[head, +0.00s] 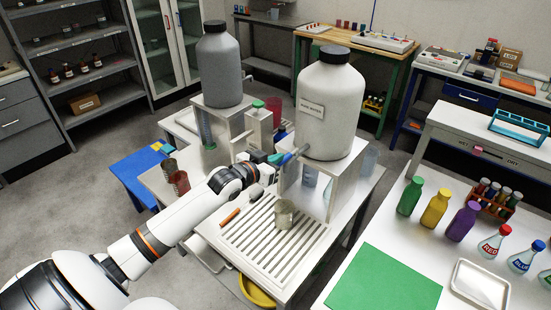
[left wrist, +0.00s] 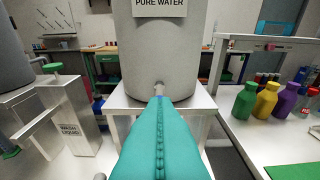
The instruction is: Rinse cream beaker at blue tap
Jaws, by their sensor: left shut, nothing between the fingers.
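The cream beaker (head: 284,213) stands upright on the slotted drain tray (head: 250,243), below and in front of the white tank labelled PURE WATER (head: 330,100). The tank also shows in the left wrist view (left wrist: 165,55). My right gripper is out of view.
A grey tank (head: 220,65) stands on a second stand at left. A red beaker (head: 180,183) stands at the bench's left side. An orange stick (head: 230,217) lies beside the tray slots. At right, a table holds a green mat (head: 383,280) and coloured bottles (head: 434,208).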

